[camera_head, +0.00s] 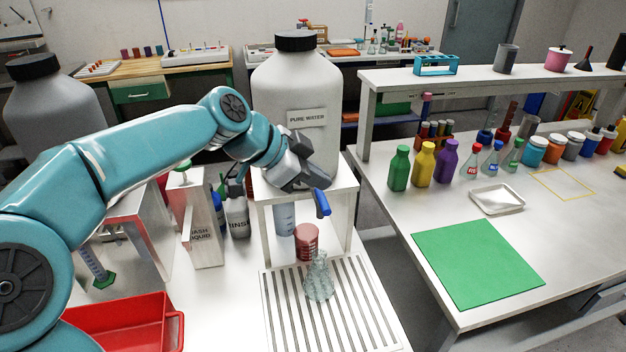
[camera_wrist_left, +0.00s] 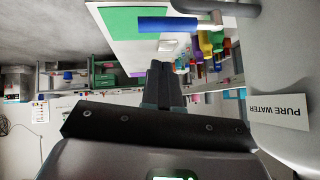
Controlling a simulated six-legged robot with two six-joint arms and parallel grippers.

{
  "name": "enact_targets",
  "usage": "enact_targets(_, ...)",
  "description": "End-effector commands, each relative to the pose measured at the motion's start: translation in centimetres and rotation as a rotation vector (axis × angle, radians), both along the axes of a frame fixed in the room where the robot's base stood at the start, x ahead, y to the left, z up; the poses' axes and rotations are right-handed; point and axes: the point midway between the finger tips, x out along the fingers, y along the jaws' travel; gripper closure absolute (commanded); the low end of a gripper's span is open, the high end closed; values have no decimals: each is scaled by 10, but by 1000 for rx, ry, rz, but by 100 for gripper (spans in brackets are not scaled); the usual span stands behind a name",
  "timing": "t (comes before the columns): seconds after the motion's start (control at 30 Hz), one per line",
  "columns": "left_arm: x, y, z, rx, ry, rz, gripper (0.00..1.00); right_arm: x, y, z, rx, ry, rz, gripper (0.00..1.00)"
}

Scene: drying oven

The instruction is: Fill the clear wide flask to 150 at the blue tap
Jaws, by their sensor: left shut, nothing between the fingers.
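The clear flask (camera_head: 319,280) stands upright on the slatted drain rack (camera_head: 350,318), below and in front of the tap. Its level marks are too small to read. The blue tap (camera_head: 322,203) hangs at the front of the stand under the large "PURE WATER" tank (camera_head: 285,85). Its blue lever also shows in the left wrist view (camera_wrist_left: 167,24). My left gripper (camera_head: 318,178) is shut and empty, just above the blue tap and in front of the tank. Its closed fingers (camera_wrist_left: 163,80) show in the left wrist view, apart from the lever. My right gripper is not in view.
A rinse bottle (camera_head: 238,217) and a red bin (camera_head: 125,325) are to the left. The right table holds a green mat (camera_head: 475,262) and several bottles.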

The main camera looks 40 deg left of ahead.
Motion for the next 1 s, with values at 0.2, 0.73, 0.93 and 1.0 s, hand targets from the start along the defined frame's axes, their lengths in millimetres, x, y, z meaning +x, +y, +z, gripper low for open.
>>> enact_targets(0.2, -17, 15, 30, 2, -4, 3, 100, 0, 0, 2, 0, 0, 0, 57)
enact_targets(0.73, -52, 42, 76, 1, 1, 0, 100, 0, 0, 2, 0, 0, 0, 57)
enact_targets(0.93, -53, 42, 76, 1, 1, 0, 100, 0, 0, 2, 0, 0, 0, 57)
enact_targets(1.0, -53, 43, 76, 1, 1, 0, 100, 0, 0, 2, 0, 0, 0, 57)
